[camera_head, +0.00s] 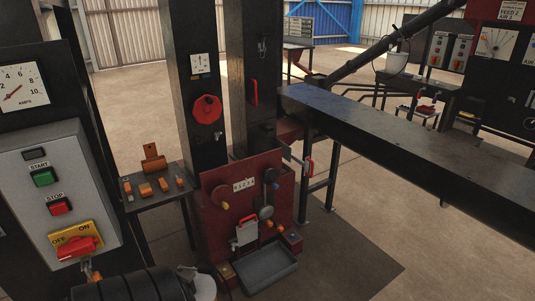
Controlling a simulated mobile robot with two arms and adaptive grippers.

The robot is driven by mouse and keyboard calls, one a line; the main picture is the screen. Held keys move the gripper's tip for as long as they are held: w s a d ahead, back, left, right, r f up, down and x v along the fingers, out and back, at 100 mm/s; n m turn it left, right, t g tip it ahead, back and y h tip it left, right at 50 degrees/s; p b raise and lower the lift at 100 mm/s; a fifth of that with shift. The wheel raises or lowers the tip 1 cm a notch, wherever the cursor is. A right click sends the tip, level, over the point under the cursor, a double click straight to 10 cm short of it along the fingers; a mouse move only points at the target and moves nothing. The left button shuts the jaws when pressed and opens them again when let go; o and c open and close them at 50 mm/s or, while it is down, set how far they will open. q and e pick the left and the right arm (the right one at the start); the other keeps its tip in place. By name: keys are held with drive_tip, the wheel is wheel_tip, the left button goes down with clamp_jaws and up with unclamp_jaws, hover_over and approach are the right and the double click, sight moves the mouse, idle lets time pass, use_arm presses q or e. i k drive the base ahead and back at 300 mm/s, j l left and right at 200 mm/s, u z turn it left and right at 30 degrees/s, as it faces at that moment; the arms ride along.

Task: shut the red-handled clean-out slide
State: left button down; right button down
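Several red handles show on the dark press, and no label marks the clean-out slide. A thin grey plate with an upright red handle (309,170) sticks out from the right side of the red press base (215,222), which looks like a slide standing out. On the front of the base, a pale plate with a red top edge (247,230) sits above a grey tray (266,268). Another red handle (254,92) is on the right column.
A grey control box (62,190) with start, stop and a red switch stands at left. A small shelf (143,203) holds orange blocks. A long dark beam or trough (400,150) runs right from the press. Open concrete floor (360,220) lies below it.

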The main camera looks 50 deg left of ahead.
sight(246, 232)
drive_tip(key=i+u, duration=0.25)
drive_tip(key=i, duration=0.7)
drive_tip(key=i+z, duration=0.2)
drive_tip(key=z, duration=0.25)
drive_tip(key=i+j+z, duration=0.15)
drive_tip(key=z, duration=0.3)
drive_tip(key=i+j+z, duration=0.1)
drive_tip(key=z, duration=0.75)
drive_tip(key=j+z, duration=0.15)
drive_tip(key=z, duration=0.75)
drive_tip(key=j+z, duration=0.15)
drive_tip(key=z, duration=0.7)
drive_tip(key=j+z, duration=0.15)
drive_tip(key=z, duration=0.7)
drive_tip(key=k+z, duration=0.15)
drive_tip(key=z, duration=0.7)
drive_tip(key=k+z, duration=0.1)
drive_tip(key=z, duration=0.8)
drive_tip(key=k+z, duration=0.1)
drive_tip(key=z, duration=0.75)
drive_tip(key=k+l+z, duration=0.1)
drive_tip(key=z, duration=0.75)
